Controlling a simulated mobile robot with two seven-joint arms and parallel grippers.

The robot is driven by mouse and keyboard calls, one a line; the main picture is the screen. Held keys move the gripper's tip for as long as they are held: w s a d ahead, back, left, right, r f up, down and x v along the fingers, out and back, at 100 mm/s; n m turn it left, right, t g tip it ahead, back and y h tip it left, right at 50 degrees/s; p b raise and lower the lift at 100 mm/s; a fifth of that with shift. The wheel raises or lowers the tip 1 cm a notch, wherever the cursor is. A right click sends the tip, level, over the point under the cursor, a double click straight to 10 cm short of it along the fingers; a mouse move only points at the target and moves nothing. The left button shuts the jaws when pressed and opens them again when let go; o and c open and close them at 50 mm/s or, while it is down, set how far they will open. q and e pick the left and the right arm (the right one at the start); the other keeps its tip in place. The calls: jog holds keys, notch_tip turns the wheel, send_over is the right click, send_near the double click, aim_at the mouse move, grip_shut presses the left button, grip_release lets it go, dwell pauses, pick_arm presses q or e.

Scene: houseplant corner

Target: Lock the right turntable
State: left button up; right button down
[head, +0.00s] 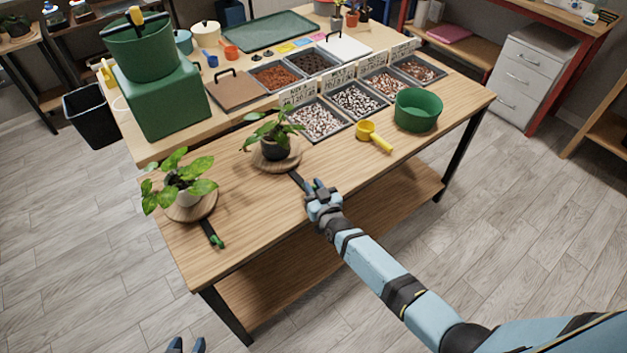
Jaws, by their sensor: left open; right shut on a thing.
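The right turntable (291,163) is a round wooden disc on the table, bearing a leafy plant in a dark pot (274,149). Its black lever (297,179) points toward the front edge, and its outer end is hidden in my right gripper (317,188). That gripper is shut on the lever end. The left turntable (206,206) bears a leafy plant in a pale pot (187,197). Its black lever (208,229) has a green tip and points to the front. My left gripper (187,345) is open and empty at the bottom edge, in front of the table.
A yellow scoop (373,136) and a green pot (418,110) stand right of the right turntable. Trays of pebbles (318,121) and soil lie behind. A large green block (165,100) carries a green bucket (140,48). The front right tabletop (405,150) is clear.

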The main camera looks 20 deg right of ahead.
pick_arm(q)
jog(key=shift+r, duration=0.65)
pick_arm(e)
jog(key=c, duration=1.9)
grip_release()
jog(key=shift+w+d+r+m+h, duration=0.1)
jog(key=shift+r+m+h, duration=0.15)
jog(key=shift+m+h, duration=0.6)
jog(key=shift+o, duration=0.2)
jog(key=shift+n, duration=0.25)
jog(key=o, duration=0.8)
pick_arm(q)
jog(key=shift+w, duration=0.1)
pick_arm(e)
jog(key=shift+o, duration=0.6)
jog(key=shift+f, duration=0.15)
